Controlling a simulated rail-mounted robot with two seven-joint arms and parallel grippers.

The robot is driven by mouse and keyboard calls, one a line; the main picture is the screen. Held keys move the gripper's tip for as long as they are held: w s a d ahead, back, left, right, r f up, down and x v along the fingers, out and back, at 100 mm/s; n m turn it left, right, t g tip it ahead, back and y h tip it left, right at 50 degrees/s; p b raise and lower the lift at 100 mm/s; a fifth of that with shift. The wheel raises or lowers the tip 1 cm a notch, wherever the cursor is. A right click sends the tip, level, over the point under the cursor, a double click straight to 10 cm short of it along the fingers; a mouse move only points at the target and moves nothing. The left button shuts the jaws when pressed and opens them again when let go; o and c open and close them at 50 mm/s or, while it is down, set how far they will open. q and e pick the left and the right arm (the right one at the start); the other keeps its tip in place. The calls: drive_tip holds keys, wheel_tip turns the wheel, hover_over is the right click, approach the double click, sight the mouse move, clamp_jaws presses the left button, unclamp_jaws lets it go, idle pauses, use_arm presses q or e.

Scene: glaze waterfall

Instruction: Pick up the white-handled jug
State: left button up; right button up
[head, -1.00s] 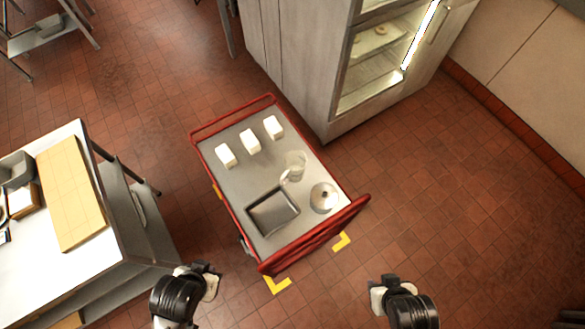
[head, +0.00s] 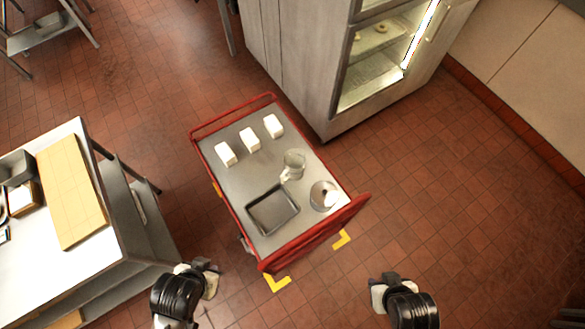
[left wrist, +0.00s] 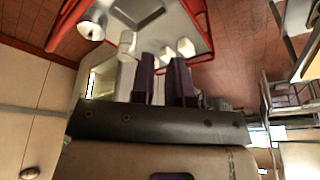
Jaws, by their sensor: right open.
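The jug (head: 294,160) is clear or pale, with a white handle (head: 287,176) on its near left side. It stands upright on the red-railed cart (head: 226,181), between the white blocks and the dark tray. In the left wrist view the jug (left wrist: 127,42) shows beyond my gripper, left of the fingers. My left gripper (head: 213,277) is off the cart's near left corner; its purple fingers (left wrist: 163,62) stand apart with nothing between them. My right gripper (head: 377,290) is open and empty over the floor, right of the cart. Both are well away from the jug.
The cart also holds three white blocks (head: 249,140), a dark tray (head: 272,211) and a round metal dish (head: 324,196). A red push rail (head: 318,236) lines its near end. A worktable (head: 115,225) stands left, a lit cabinet (head: 330,110) behind. The floor at right is clear.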

use_arm(q)
drive_tip(key=o, duration=1.1)
